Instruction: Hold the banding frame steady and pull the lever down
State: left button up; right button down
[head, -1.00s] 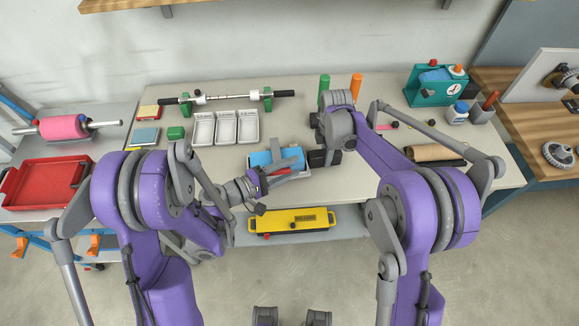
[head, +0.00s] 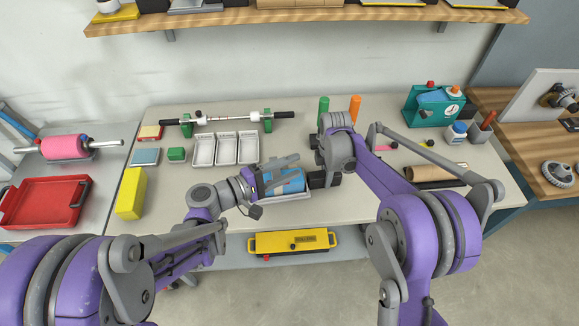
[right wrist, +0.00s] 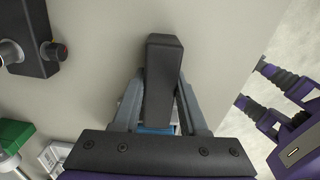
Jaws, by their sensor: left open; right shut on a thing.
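A blue bundle (head: 286,184) lies in a light tray-like base (head: 290,196) near the bench's front edge. A dark block stands at its right end, partly hidden by my right arm, and I cannot clearly make out the banding frame or its lever. My right gripper (right wrist: 162,100) is shut on a dark bar (right wrist: 163,65) in the right wrist view; in the head view it is at the bundle's right end. My left gripper (head: 282,166) is open at the bundle's left and upper side; I cannot tell whether it touches the bundle.
Light trays (head: 227,148), a bar on green stands (head: 235,120) and a yellow block (head: 131,193) are to the left. A yellow box (head: 290,242) sits below the front edge. Green (head: 323,110) and orange (head: 355,109) cylinders stand behind.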

pick_arm(q)
jog(key=shift+c, duration=0.3)
jog(key=shift+w, duration=0.1)
jog(key=shift+c, duration=1.2)
jog(key=shift+w+d+f, duration=0.1)
jog(key=shift+d, duration=0.15)
jog(key=shift+c, duration=1.2)
jog(key=d+g, duration=0.1)
jog(key=w+d+n+g+y, duration=0.1)
jog(key=g, duration=0.1)
jog(key=d+f+g+y, duration=0.1)
jog(key=shift+w+f, duration=0.1)
jog(key=shift+w, duration=0.3)
grip_shut()
notch_tip(320, 180, up, 12)
jog(key=n+g+y, duration=0.5)
jog(key=n+y, duration=0.5)
jog(key=y, duration=0.2)
send_over(278, 174)
jog(key=s, duration=0.4)
jog(key=f, duration=1.4)
jog(key=shift+w+d, duration=0.25)
jog(key=shift+w, duration=0.05)
